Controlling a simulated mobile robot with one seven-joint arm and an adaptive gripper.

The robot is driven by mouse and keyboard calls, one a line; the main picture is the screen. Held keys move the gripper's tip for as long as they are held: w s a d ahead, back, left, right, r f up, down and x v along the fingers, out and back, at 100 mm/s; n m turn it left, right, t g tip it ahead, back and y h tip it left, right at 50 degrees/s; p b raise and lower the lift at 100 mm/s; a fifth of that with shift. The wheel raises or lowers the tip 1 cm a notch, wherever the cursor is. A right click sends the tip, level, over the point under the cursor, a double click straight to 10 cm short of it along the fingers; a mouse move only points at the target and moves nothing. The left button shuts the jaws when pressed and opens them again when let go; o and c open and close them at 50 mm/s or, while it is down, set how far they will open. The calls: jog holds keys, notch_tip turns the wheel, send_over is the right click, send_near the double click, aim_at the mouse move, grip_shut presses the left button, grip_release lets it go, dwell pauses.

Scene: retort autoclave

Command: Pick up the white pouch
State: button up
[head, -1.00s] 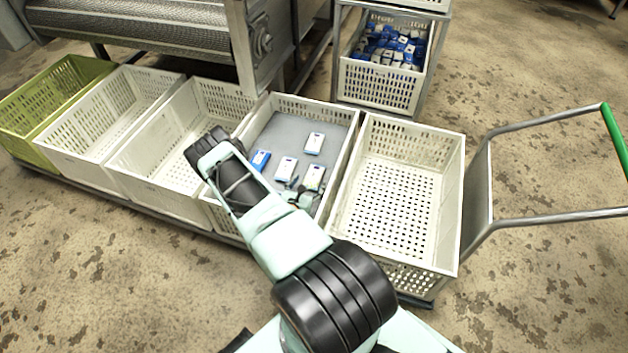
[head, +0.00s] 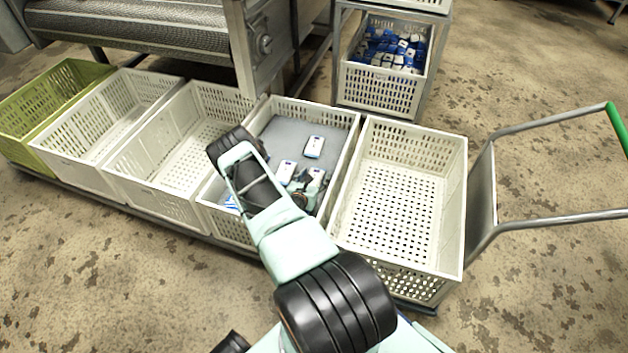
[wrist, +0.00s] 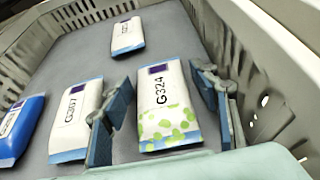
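A white pouch marked G324 (wrist: 166,100), with a purple square, green spots and blue ends, lies on the grey floor of a white crate (wrist: 255,50). My gripper (wrist: 160,92) is open, with one blue-padded finger on either side of this pouch. A gap shows on the left; the right finger is close to its edge, contact unclear. A second white pouch, G307 (wrist: 78,115), lies just left of the left finger. A third white pouch (wrist: 127,37) lies farther back. In the head view my gripper (head: 306,192) is low in the crate, partly hiding the G324 pouch (head: 317,174).
A blue pouch (wrist: 18,130) lies at the left of the crate. The crate's perforated right wall stands close to my right finger. An empty white crate (head: 395,210) stands to the right. A crate of blue and white pouches (head: 380,88) stands behind.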

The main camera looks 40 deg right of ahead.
jog(key=c, duration=0.9)
notch_tip(320, 180, up, 11)
jog(key=p, duration=0.5)
jog(key=shift+c, duration=0.2)
notch_tip(320, 180, up, 7)
jog(key=p, duration=0.5)
send_over(314, 176)
jog(key=w+a+r+b, duration=0.1)
jog(key=w+a+r, duration=0.4)
jog(key=a+r, duration=0.45)
jog(key=w+a+r+b, duration=0.2)
jog(key=w+a+r, duration=0.3)
jog(key=a+r, duration=0.4)
jog(key=s+a+r+n+t+b, duration=0.1)
jog(key=s+a+r, duration=0.25)
jog(key=a, duration=0.45)
jog(key=s+a+r+y+b, duration=0.1)
jog(key=s+a+r, duration=0.25)
jog(key=a, duration=0.35)
jog(key=s+a+r+n+t, duration=0.1)
jog(key=s+a+r, duration=0.25)
jog(key=a, duration=0.45)
notch_tip(314, 176, up, 30)
jog(key=p, duration=3.5)
jog(key=shift+w+p, duration=0.35)
